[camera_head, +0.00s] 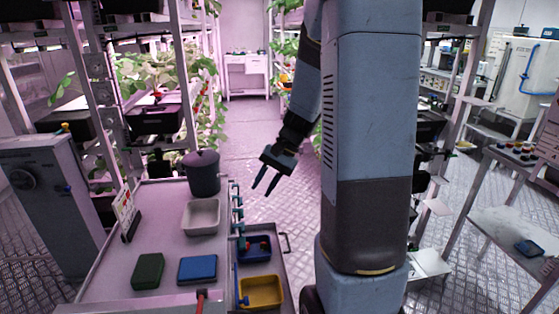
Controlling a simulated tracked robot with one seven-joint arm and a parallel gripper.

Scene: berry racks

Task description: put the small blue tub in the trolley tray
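My gripper (265,188) hangs above the aisle floor, right of the trolley, with its two fingers apart and nothing between them. The trolley (165,242) stands at lower left with a light grey top. A light grey tray (201,217) sits on it behind a flat blue box (197,269) and a dark green one (148,271). A blue tub (257,249) with small red things in it stands on the trolley's right side, behind a yellow tub (262,291). A small blue tub-like object (529,248) lies on the right-hand shelf. I cannot tell which blue item is the named tub.
A dark bucket (203,173) and a small sign (126,213) stand on the trolley. A grey cabinet (52,205) is at left. Plant racks (160,75) line the aisle. The right-hand metal shelf (500,228) holds small items on top. The aisle floor (250,130) is clear.

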